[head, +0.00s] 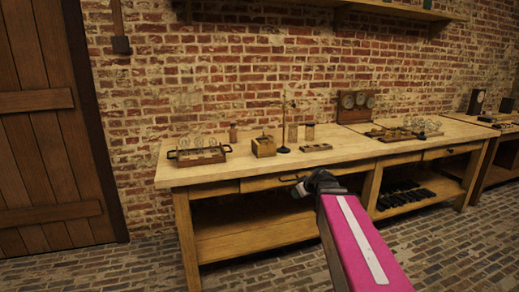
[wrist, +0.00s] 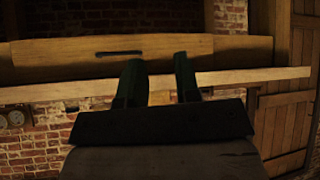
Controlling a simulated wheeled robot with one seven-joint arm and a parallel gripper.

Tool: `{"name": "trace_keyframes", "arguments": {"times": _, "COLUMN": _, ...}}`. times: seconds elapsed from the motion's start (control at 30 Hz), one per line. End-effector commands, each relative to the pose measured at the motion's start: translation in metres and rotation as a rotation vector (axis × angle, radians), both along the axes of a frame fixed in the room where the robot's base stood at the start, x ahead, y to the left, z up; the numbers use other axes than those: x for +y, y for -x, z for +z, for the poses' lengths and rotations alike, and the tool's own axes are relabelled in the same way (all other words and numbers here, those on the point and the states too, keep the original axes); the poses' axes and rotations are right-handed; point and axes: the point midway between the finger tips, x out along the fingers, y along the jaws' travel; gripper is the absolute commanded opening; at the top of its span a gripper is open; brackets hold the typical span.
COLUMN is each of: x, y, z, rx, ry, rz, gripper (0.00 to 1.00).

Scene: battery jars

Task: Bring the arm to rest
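My arm shows in the head view as a pink link with a white stripe, reaching forward from the lower right. My gripper (head: 305,187) is at its far end, in front of the wooden workbench (head: 225,178) and apart from the things on its top. In the wrist view my gripper (wrist: 157,78) shows two dark fingers with a clear gap between them. Nothing is held in the gap. The bench front, with a drawer and dark handle (wrist: 119,53), lies beyond the fingers, and the picture appears upside down.
On the bench stand a tray of glass jars (head: 199,153), a wooden box (head: 263,147), a thin stand (head: 283,125) and a gauge panel (head: 356,106). A second bench (head: 489,124) is at right. A wooden door (head: 45,130) is at left. Brick floor (head: 140,265) is clear at lower left.

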Motion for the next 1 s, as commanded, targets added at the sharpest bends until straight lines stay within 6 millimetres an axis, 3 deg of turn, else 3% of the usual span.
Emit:
{"name": "trace_keyframes", "arguments": {"times": 0.03, "x": 0.002, "y": 0.018, "z": -0.026, "rx": 0.093, "ry": -0.002, "rz": -0.033, "gripper": 0.30}}
{"name": "trace_keyframes", "arguments": {"times": 0.2, "x": 0.001, "y": 0.075, "z": -0.099, "rx": 0.400, "ry": 0.023, "rz": -0.205, "gripper": 0.30}}
{"name": "trace_keyframes", "arguments": {"times": 0.4, "x": -0.010, "y": 0.138, "z": -0.158, "rx": 0.664, "ry": 0.109, "rz": -0.446, "gripper": 0.30}}
{"name": "trace_keyframes", "arguments": {"times": 0.6, "x": -0.020, "y": 0.170, "z": -0.181, "rx": 0.771, "ry": 0.173, "rz": -0.598, "gripper": 0.30}}
{"name": "trace_keyframes", "arguments": {"times": 1.0, "x": -0.021, "y": 0.174, "z": -0.184, "rx": 0.783, "ry": 0.183, "rz": -0.624, "gripper": 0.30}}
